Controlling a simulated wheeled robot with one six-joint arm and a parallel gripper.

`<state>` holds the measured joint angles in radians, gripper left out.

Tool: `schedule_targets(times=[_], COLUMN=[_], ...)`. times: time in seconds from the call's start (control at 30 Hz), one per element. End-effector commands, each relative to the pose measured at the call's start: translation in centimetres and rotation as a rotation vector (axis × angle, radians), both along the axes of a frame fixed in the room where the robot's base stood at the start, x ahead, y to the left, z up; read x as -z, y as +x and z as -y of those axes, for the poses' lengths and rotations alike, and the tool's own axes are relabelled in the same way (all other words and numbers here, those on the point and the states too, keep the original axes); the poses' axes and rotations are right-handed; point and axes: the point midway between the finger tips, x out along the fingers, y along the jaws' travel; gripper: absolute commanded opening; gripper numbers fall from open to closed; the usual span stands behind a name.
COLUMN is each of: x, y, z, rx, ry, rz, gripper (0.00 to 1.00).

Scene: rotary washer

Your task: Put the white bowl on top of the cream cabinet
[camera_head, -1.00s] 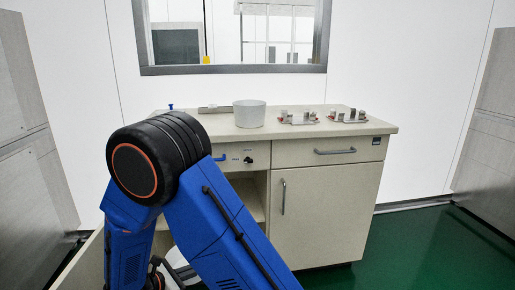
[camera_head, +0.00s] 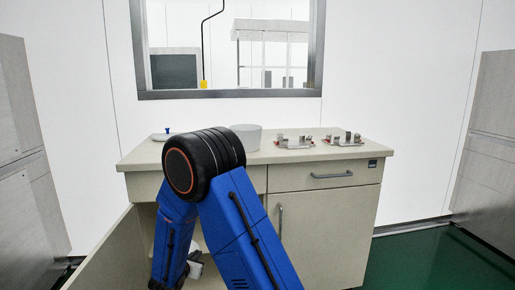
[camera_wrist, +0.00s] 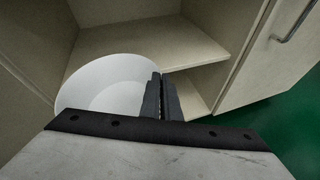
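The white bowl (camera_wrist: 100,88) fills the left middle of the wrist view, its inside facing the camera. My gripper (camera_wrist: 166,80) is at its right rim; the dark fingers are close together with the rim seemingly pinched between them. The bowl is in front of the cabinet's open shelf space. The cream cabinet (camera_head: 325,225) stands ahead in the head view; its top (camera_head: 365,155) is visible.
A pale round tub (camera_head: 247,138), two metal fixtures (camera_head: 295,142) (camera_head: 343,139) and a small blue-handled item (camera_head: 163,135) are on the top. Bare top shows near the left end and along the front. The left door (camera_head: 105,255) hangs open; a shelf (camera_wrist: 150,40) shows inside.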

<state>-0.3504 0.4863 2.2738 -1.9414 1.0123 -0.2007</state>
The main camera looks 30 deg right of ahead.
Motion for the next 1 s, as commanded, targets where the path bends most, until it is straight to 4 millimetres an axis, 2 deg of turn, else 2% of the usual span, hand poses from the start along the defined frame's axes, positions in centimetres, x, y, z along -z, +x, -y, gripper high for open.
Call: schedule_targets(times=[0.1, 0.3, 1.0], x=[0.3, 0.9, 2.1], y=[1.7, 3.5, 4.9], z=[1.3, 2.3, 3.7], rx=[-0.083, -0.209, -0.374], ry=[-0.001, 0.000, 0.000], rz=[-0.002, -0.001, 0.000], gripper=[0.00, 0.00, 0.00])
